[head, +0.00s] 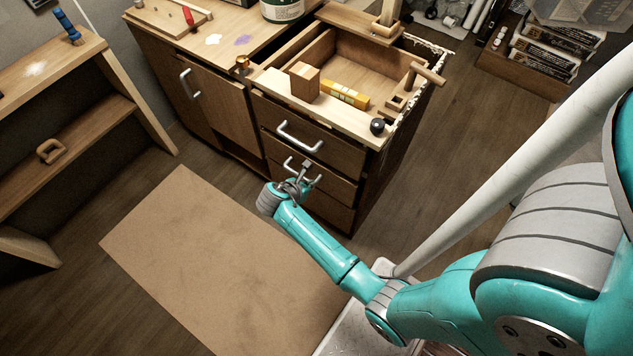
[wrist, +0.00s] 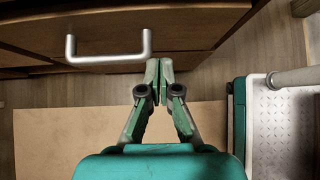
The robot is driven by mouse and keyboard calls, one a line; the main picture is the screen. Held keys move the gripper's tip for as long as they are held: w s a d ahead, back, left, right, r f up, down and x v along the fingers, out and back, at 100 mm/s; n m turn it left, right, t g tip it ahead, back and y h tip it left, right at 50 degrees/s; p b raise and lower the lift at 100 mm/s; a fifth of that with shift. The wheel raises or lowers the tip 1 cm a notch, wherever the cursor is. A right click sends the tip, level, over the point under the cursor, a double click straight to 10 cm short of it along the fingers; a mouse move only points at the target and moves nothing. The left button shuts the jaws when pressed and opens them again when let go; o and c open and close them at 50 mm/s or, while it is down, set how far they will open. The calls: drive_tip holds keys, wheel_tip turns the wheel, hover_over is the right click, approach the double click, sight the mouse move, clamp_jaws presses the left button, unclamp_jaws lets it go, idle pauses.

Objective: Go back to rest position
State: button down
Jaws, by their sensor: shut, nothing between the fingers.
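My gripper (head: 303,176) is in front of the wooden cabinet's drawers in the head view, close to a lower drawer handle (head: 299,170). In the wrist view my gripper (wrist: 159,68) is shut with its fingertips together and nothing between them. A silver drawer handle (wrist: 108,58) is to the left of the fingertips there, and the fingers appear apart from it. My teal arm reaches in from the right of the head view.
The cabinet has another drawer handle (head: 299,137) above and a door handle (head: 187,84) to the left. A wooden block (head: 305,82) and a yellow box (head: 345,95) are at its top. A brown mat (head: 215,255) lies on the floor. A shelf (head: 65,130) stands at left.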

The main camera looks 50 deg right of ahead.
drive_tip(key=shift+v, duration=2.7)
drive_tip(key=s+a+f+m+t+y, duration=0.2)
drive_tip(key=s+a+f+t, duration=0.25)
drive_tip(key=s, duration=0.35)
drive_tip(key=s+a+r+m+t+y, duration=0.3)
drive_tip(key=s+a+r+m+y, duration=0.15)
drive_tip(key=s+a, duration=0.4)
drive_tip(key=s+a+r+m+t, duration=0.1)
drive_tip(key=s+r+m, duration=0.3)
drive_tip(key=r, duration=0.4)
drive_tip(key=s+a+r+m+t+y, duration=0.1)
drive_tip(key=s+a+r+m+t, duration=0.1)
drive_tip(key=r, duration=0.6)
drive_tip(key=s+a+r+m+t+y, duration=0.1)
drive_tip(key=s+a+r+m+t, duration=0.1)
drive_tip(key=s+r+m+t, duration=0.2)
wheel_tip(320, 180, up, 4)
drive_tip(key=s+m, duration=0.2)
drive_tip(key=s, duration=0.1)
drive_tip(key=shift+r, duration=0.2)
drive_tip(key=shift+y, duration=0.25)
